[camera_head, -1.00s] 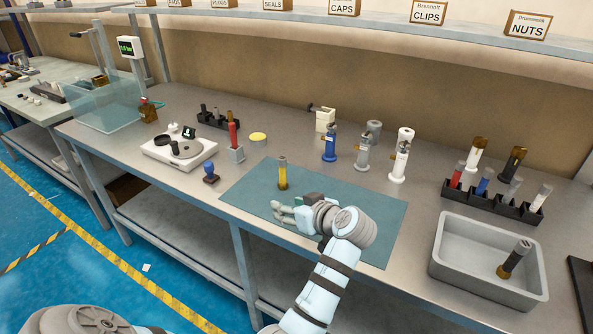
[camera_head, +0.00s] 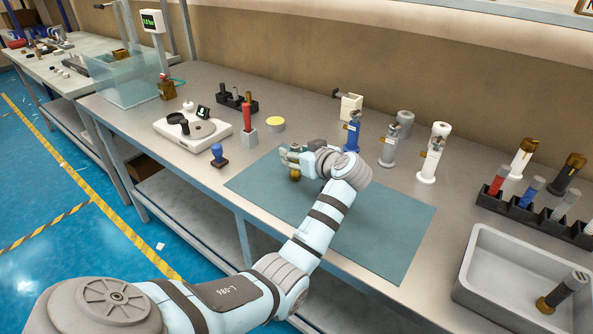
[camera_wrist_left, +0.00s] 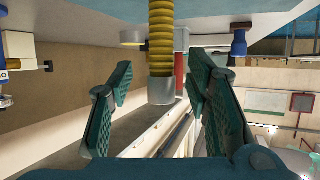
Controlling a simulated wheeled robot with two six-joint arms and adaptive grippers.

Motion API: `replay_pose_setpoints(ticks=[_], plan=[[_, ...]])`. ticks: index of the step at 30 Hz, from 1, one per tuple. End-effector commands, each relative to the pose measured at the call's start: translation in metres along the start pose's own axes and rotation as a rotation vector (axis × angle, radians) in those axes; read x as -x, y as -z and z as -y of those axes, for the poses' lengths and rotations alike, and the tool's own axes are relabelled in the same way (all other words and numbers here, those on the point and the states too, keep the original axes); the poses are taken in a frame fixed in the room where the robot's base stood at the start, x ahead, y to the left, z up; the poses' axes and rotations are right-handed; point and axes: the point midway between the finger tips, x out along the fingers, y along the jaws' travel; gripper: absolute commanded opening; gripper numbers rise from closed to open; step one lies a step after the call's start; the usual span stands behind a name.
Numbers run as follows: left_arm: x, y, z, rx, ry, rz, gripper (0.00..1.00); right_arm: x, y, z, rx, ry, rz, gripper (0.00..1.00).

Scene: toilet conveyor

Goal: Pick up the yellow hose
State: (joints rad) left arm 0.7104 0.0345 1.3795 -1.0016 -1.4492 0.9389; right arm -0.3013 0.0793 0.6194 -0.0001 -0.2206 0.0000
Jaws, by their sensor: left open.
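The yellow hose (camera_wrist_left: 161,42) is ribbed with a grey end collar. It shows between the two teal fingers of my left gripper (camera_wrist_left: 160,85) in the left wrist view, with visible gaps on both sides. The gripper is open. In the head view my left gripper (camera_head: 291,158) is at the hose's place over the teal mat (camera_head: 385,225) and hides most of it. Only a small brass-coloured part (camera_head: 295,176) shows below the fingers. My right gripper is not in view.
Blue (camera_head: 352,132), grey (camera_head: 395,140) and white (camera_head: 432,155) fittings stand behind the mat. A black rack (camera_head: 535,216) and grey bin (camera_head: 485,280) are at right. A scale (camera_head: 192,135), red-handled tool (camera_head: 247,125) and blue stamp (camera_head: 218,155) are at left. The mat's right part is clear.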

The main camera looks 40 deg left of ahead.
Motion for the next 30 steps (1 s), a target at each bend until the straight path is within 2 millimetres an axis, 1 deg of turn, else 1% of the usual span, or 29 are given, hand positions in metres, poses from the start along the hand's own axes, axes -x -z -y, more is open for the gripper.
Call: replay_pose_setpoints(ticks=[1,3,8,9,11,15,17,26,30], plan=[[-0.008,-0.005,0.001,-0.001,0.001,0.0,0.45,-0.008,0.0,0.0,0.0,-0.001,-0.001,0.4],[-0.011,-0.004,0.001,-0.002,-0.002,0.001,0.45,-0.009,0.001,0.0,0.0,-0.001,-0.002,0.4],[-0.01,-0.003,-0.002,-0.003,-0.007,0.001,0.45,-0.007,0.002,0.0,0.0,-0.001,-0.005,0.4],[-0.009,-0.003,-0.002,-0.004,-0.008,0.001,0.41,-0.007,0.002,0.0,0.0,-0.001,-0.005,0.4],[-0.009,-0.003,-0.002,-0.004,-0.008,0.001,0.32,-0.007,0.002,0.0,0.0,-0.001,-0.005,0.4],[-0.009,-0.003,-0.002,-0.003,-0.007,0.001,0.09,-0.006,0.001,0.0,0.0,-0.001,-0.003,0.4],[-0.01,-0.003,-0.001,-0.003,-0.006,0.001,0.0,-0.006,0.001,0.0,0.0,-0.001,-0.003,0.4],[-0.01,-0.002,0.001,-0.003,-0.003,0.001,0.0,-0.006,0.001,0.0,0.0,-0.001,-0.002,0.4],[-0.007,0.007,0.001,0.0,-0.003,0.0,0.0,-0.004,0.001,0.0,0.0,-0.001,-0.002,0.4]])
